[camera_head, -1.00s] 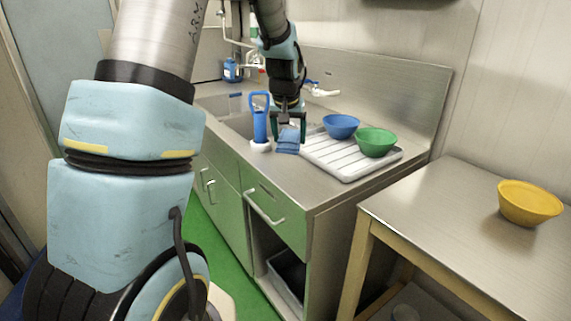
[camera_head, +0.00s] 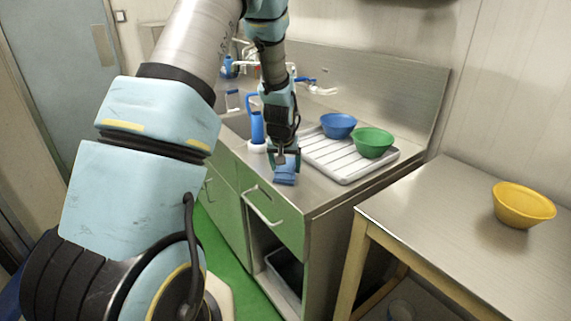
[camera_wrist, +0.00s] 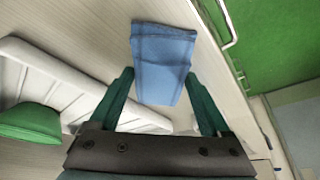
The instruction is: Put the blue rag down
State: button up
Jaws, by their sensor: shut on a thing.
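The blue rag (camera_head: 285,175) is folded and hangs from my gripper (camera_head: 284,160) at the front strip of the steel sink counter (camera_head: 318,187), left of the white drainboard. In the wrist view the rag (camera_wrist: 163,62) sits between the green fingers of my gripper (camera_wrist: 159,76) and reaches beyond their tips. My gripper is shut on it. The rag is over the counter near its front edge; I cannot tell whether its lower end touches the surface.
A blue bowl (camera_head: 338,125) and a green bowl (camera_head: 373,142) stand on the drainboard (camera_head: 345,172). A blue-handled brush (camera_head: 256,125) in a white holder stands left of my gripper. A yellow bowl (camera_head: 523,206) sits on the side table (camera_head: 440,205).

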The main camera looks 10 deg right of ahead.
jog(key=shift+f, duration=0.2)
jog(key=o, duration=1.3)
jog(key=shift+r, duration=0.1)
jog(key=shift+c, duration=0.2)
jog(key=shift+r, duration=0.25)
jog(key=b+v, duration=0.3)
jog(key=v, duration=0.9)
jog(key=s+a+f+n+g+y, duration=0.1)
jog(key=s+a+f+n+g, duration=0.1)
jog(key=s+a, duration=1.5)
jog(key=shift+a+f+n+g, duration=0.3)
jog(key=shift+a+n, duration=0.1)
jog(key=shift+a, duration=0.6)
jog(key=shift+r, duration=0.1)
